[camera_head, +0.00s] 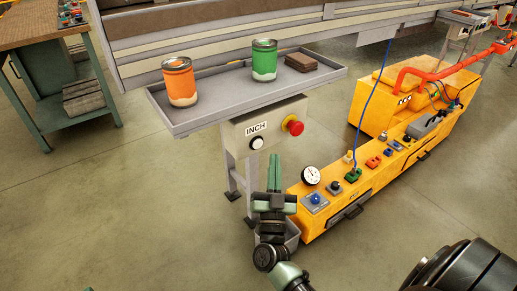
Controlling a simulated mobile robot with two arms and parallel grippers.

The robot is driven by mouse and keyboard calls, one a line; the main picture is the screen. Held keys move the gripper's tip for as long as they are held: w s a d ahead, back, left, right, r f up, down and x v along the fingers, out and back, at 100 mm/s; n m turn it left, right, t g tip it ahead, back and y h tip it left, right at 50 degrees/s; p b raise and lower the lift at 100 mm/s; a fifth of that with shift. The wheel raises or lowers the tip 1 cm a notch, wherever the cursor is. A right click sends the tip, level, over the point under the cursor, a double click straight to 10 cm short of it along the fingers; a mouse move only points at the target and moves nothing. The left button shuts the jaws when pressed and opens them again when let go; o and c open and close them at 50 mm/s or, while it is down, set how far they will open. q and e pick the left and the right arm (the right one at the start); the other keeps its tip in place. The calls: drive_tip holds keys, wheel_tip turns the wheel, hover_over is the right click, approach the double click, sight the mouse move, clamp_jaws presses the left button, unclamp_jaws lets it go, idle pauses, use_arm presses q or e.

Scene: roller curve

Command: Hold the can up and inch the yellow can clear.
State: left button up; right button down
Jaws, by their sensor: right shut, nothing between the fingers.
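An orange can (180,82) and a green can (264,60) stand upright on a grey tray (215,115); both have pale lower parts. I see no can that is clearly yellow. Below the tray, a control box (278,116) carries an INCH label (256,127), a white round button (257,144) and a red stop button (293,125). My right gripper (273,168) points up the picture, just below the box in view. It is shut and empty; I cannot tell whether it touches anything. My left gripper is out of view.
A dark brown block (301,62) lies on the tray beside the green can. A yellow machine (375,160) with a gauge (310,175) and several knobs stands right of my right gripper. A green-legged workbench (50,75) is at upper left. The floor at lower left is clear.

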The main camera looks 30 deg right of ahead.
sight(257, 144)
drive_tip(key=shift+w+a, duration=0.2)
drive_tip(key=shift+w, duration=1.8)
idle(0.5)
drive_tip(key=shift+w, duration=0.4)
